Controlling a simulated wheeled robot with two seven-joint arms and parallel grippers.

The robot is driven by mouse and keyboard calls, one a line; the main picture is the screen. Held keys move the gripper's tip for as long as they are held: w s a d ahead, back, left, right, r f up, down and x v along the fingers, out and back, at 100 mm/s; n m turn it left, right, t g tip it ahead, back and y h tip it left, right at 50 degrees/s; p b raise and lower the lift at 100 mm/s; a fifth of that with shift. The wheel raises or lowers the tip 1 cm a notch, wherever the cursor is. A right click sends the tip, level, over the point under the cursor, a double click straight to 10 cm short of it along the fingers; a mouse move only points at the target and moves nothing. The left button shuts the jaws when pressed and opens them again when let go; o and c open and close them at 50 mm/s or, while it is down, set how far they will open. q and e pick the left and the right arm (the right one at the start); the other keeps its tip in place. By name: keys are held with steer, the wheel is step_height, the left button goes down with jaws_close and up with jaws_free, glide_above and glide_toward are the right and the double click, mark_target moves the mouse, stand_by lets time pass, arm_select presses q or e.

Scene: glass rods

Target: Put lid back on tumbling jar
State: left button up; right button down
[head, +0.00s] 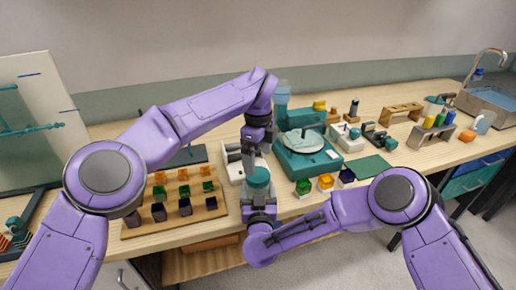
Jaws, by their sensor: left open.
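A teal round piece (258,177), which looks like the tumbling jar or its lid, is at the middle front, between my two grippers. My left gripper (254,150) points down just above it, with its jaws open. I cannot tell whether they touch it. My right gripper (259,200) is directly below the teal piece, coming up from the front edge. Its fingers are too small and overlapped to show whether they are shut on the jar. I cannot make out the lid as a separate thing.
A wooden block with several coloured glass pieces (215,204) lies left of the grippers. A white device (232,165) stands close behind them. A teal machine with a pale disc (305,150) and small coloured jars (325,183) are to the right. A sink (490,100) is far right.

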mark_target(259, 174)
arm_select(q)
step_height(259, 174, down, 6)
steer(key=shift+r, duration=0.15)
steer(key=c, duration=1.1)
steer(key=m, duration=0.5)
steer(key=shift+m, duration=0.4)
arm_select(e)
steer(key=shift+a, duration=0.1)
arm_select(q)
steer(key=m, duration=1.6)
steer(key=shift+m, duration=0.3)
steer(key=o, duration=1.2)
